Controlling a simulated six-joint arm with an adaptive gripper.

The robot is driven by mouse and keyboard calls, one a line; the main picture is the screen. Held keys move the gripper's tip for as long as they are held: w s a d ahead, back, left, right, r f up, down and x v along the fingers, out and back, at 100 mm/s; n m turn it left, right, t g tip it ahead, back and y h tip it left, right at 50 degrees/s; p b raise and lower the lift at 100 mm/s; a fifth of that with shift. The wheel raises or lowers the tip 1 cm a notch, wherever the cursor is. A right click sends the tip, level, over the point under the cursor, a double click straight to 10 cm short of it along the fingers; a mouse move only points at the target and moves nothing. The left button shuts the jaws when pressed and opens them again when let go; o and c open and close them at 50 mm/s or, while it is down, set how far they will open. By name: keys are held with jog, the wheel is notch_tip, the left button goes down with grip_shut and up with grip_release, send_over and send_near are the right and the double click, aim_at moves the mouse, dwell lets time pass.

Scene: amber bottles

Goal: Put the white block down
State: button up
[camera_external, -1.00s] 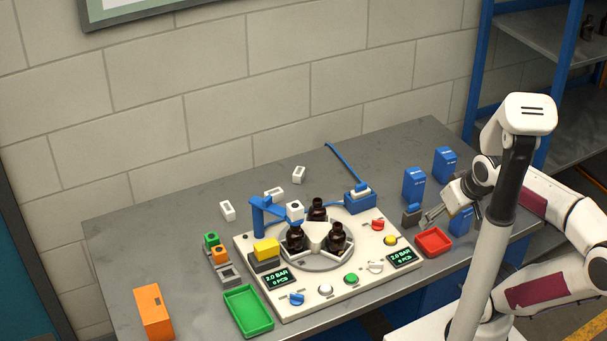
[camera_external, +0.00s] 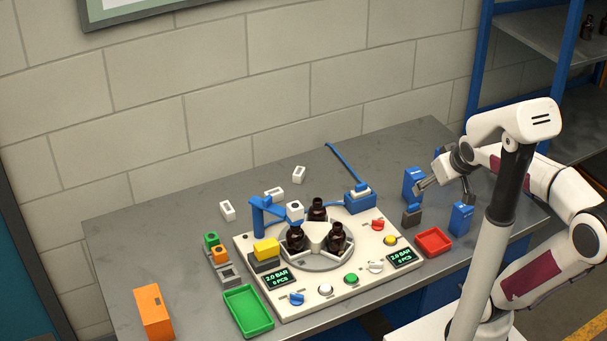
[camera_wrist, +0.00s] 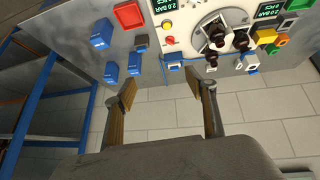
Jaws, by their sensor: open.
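My gripper (camera_external: 446,190) is open and empty, above the right part of the table near the blue boxes. Its two fingers stand apart in the wrist view (camera_wrist: 160,88), with nothing between them. Several small white blocks lie to the left of my gripper in the external view: one at the back (camera_external: 299,174), one behind the blue post (camera_external: 274,192) and one further left (camera_external: 227,211). Another white piece (camera_external: 294,210) is at the blue post's arm, and one (camera_external: 361,188) sits on a blue fixture (camera_external: 360,203). Which is the task's block I cannot tell.
Blue boxes (camera_external: 461,218) (camera_external: 411,184) stand close to my gripper; a third is mostly hidden behind it. A red tray (camera_external: 433,241) lies in front. The station panel (camera_external: 330,293) carries dark bottles (camera_external: 337,238). A green tray (camera_external: 248,310) and an orange box (camera_external: 153,311) stand left.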

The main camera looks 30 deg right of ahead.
jog(key=w+d+r+n+t, duration=0.1)
jog(key=w+d+r+t, duration=0.1)
jog(key=w, duration=0.9)
jog(key=w+d+r+t+h, duration=0.1)
jog(key=w+d+r+t, duration=0.1)
jog(key=w, duration=0.9)
jog(key=w+d+r+n+t, duration=0.1)
jog(key=w+d+r, duration=0.15)
jog(key=w, duration=0.85)
jog(key=w+a+f+n+t+y, duration=0.1)
jog(key=w+a+f+n+y, duration=0.15)
jog(key=w, duration=0.65)
jog(key=n+g+y, duration=0.2)
jog(key=n+y, duration=0.2)
jog(key=y, duration=0.3)
send_over(299, 175)
jog(key=d, duration=0.8)
notch_tip(299, 175, down, 22)
jog(key=shift+n+g+y, duration=0.35)
jog(key=shift+g+y, duration=0.3)
jog(key=shift+g, duration=0.25)
jog(key=s+a+f, duration=0.1)
jog(key=f, duration=0.4)
jog(key=s+a+f, duration=0.1)
jog(key=f, duration=0.2)
jog(key=shift+s+a+f, duration=0.2)
jog(key=shift+s+a, duration=0.1)
jog(key=shift+s+a+f, duration=0.1)
jog(key=shift+s+f, duration=0.1)
jog(key=shift+f, duration=0.3)
